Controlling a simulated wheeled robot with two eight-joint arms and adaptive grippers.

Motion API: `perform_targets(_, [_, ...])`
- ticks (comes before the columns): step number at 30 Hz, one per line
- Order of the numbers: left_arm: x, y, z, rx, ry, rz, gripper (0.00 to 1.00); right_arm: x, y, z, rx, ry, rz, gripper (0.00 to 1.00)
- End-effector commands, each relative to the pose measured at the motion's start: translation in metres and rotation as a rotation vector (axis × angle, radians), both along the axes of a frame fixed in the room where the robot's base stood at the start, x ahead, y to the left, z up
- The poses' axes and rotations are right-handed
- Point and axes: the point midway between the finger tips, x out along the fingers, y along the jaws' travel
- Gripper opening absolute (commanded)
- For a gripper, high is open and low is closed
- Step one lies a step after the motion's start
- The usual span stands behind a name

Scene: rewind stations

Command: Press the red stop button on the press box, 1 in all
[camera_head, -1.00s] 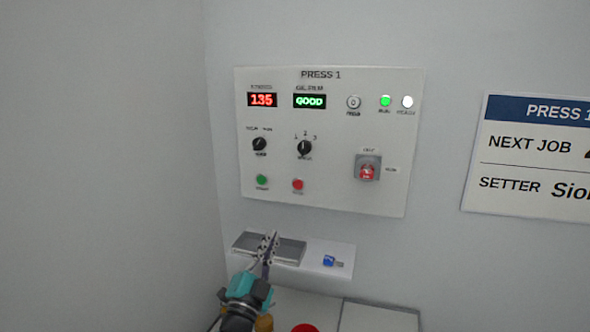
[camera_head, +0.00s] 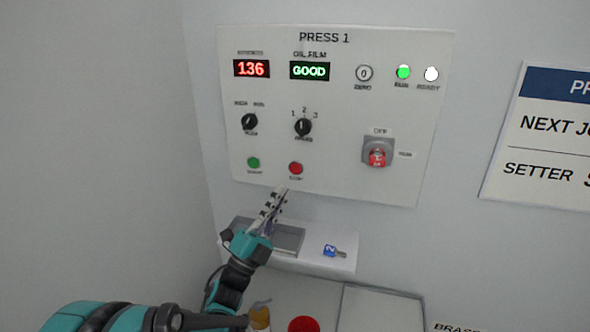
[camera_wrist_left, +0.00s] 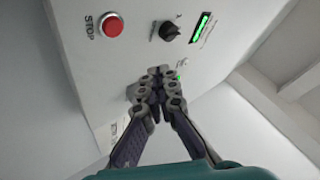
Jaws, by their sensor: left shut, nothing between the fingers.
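The press box (camera_head: 335,105) is a white panel labelled PRESS 1 on the wall. Its red stop button (camera_head: 296,168) sits at the lower left of the panel, right of a green button (camera_head: 253,163). The stop button also shows in the left wrist view (camera_wrist_left: 113,27), labelled STOP, at the upper left. My left gripper (camera_head: 281,192) is shut and empty, its fingertips just below the stop button in the head view. In the left wrist view its fingertips (camera_wrist_left: 160,72) are below and right of the button, apart from it. My right gripper is not in view.
A small shelf (camera_head: 315,262) under the box holds a grey tray (camera_head: 290,238) and a blue-tagged key (camera_head: 333,251). A red isolator switch (camera_head: 377,155) and black knobs (camera_head: 303,127) are on the panel. A red round top (camera_head: 303,324) shows below.

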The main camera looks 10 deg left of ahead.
Motion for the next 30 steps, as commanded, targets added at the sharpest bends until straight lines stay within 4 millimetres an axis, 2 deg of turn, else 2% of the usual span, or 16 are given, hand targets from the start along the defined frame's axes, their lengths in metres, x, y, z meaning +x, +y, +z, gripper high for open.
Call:
perform_targets(12, [0.056,-0.003,0.0,0.0,0.001,-0.002,0.0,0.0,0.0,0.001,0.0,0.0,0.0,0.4])
perform_targets(16, [0.07,-0.003,-0.001,0.001,0.001,0.0,0.0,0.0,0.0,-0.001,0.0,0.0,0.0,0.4])
perform_targets(21, [0.079,-0.003,0.0,0.0,0.0,0.001,0.0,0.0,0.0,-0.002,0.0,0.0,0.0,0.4])
perform_targets(30, [0.081,-0.003,0.0,0.0,0.0,0.001,0.0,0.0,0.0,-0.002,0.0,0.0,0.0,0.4])
